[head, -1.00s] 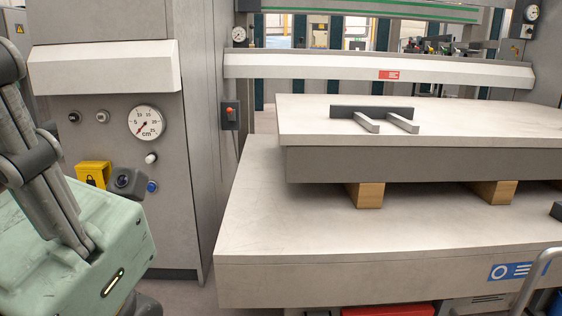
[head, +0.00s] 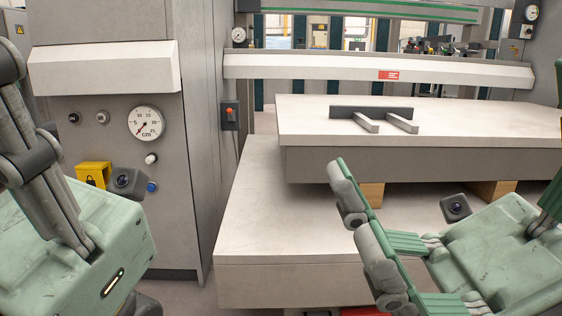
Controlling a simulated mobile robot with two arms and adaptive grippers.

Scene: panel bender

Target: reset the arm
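My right gripper (head: 372,232) shows at the lower right, with a mint-green body, ribbed green links and grey finger parts. It is in front of the lower bed of the machine, and I see nothing held in it. The finger parts lie nearly in line in this view, so I cannot tell how far apart the tips are. My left gripper is at the left edge, with a mint-green body (head: 115,240) and grey links in front of the control panel. Its fingertips cannot be made out.
The panel bender's grey lower bed (head: 270,225) carries wooden blocks (head: 370,193) under a raised table (head: 480,122). A dark bracket with two prongs (head: 372,112) lies on the table. The control cabinet (head: 185,225) has a round gauge (head: 146,124) and a yellow-covered control (head: 93,174).

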